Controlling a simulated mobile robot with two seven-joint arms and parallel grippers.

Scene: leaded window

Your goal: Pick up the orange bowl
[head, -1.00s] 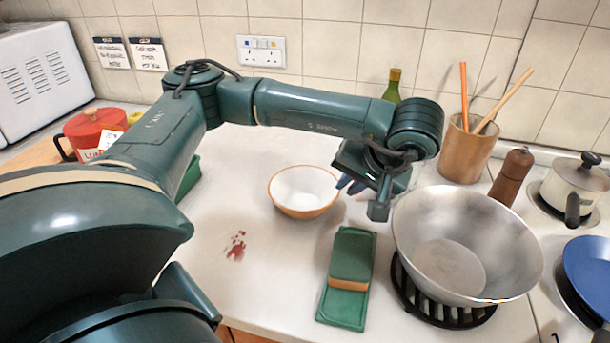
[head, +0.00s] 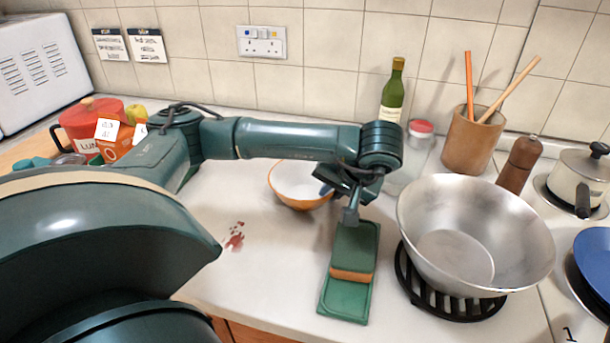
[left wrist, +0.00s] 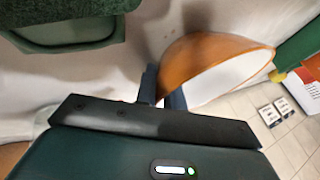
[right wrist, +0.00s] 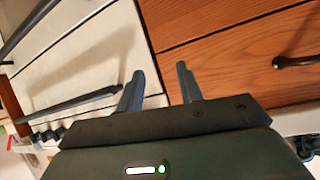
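The orange bowl (head: 303,202), orange outside and white inside, sits on the white worktop behind the green board, partly hidden by my left arm. My left gripper (head: 326,188) is at the bowl's right rim. In the left wrist view, the bowl (left wrist: 203,62) appears tipped by the camera angle, and its wall lies between the two close-set fingers (left wrist: 162,92), which look shut on it. I see no clear gap under the bowl. My right gripper (right wrist: 158,88) is open and empty, over wooden drawer fronts.
A green board with an orange band (head: 347,295) lies in front of the bowl. A steel wok (head: 520,215) stands on a black burner at right. A green bottle (head: 393,95), a wooden utensil pot (head: 468,145) and a red pot (head: 85,120) stand farther back. A red stain marks the worktop.

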